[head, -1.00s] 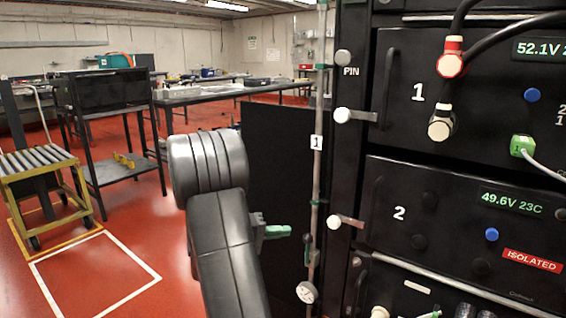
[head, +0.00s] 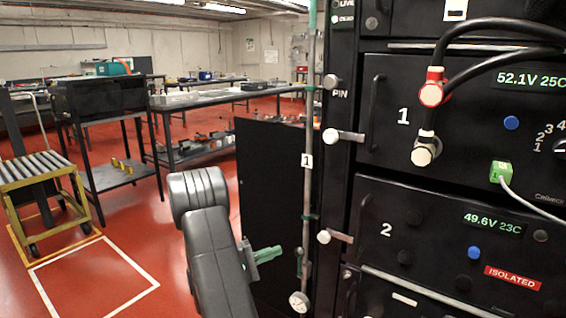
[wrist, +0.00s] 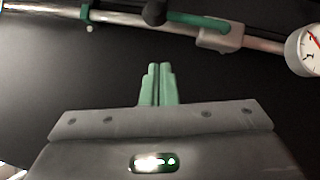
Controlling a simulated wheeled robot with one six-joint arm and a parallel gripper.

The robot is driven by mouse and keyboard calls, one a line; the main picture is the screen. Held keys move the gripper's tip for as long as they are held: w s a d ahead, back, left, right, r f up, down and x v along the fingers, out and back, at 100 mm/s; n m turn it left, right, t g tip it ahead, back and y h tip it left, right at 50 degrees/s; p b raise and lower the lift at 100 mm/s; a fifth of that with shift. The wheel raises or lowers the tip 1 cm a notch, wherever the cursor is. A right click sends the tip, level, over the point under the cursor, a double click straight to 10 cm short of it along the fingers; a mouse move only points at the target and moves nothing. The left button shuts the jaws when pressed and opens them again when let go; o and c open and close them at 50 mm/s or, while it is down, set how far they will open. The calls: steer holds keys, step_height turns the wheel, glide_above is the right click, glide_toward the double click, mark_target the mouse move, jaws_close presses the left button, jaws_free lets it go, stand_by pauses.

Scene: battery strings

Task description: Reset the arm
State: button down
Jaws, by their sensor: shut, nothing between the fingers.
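My gripper (head: 268,254) shows in the head view beside my dark arm, its green fingers pointing right toward the vertical pipe. In the wrist view my gripper (wrist: 158,84) has its two green fingers together, shut and empty. A dark panel fills the space beyond them. The grey pipe (head: 308,120) also crosses the top of the wrist view (wrist: 130,17), with a gap between it and the fingertips. The fingers touch nothing that I can see.
A black battery rack (head: 440,185) with cables stands close on the right. A round gauge (head: 299,301) is low on the pipe and shows in the wrist view (wrist: 305,48). A roller cart (head: 42,185) and benches stand left; red floor (head: 140,225) lies open between.

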steer(key=a+f+p, duration=0.1)
steer(key=a+f, duration=0.1)
steer(key=a, duration=0.7)
steer(key=shift+s+a+f+p, duration=0.15)
steer(key=shift+s+a+p, duration=0.05)
steer(key=shift+s+p, duration=0.1)
steer(key=shift+d, duration=0.1)
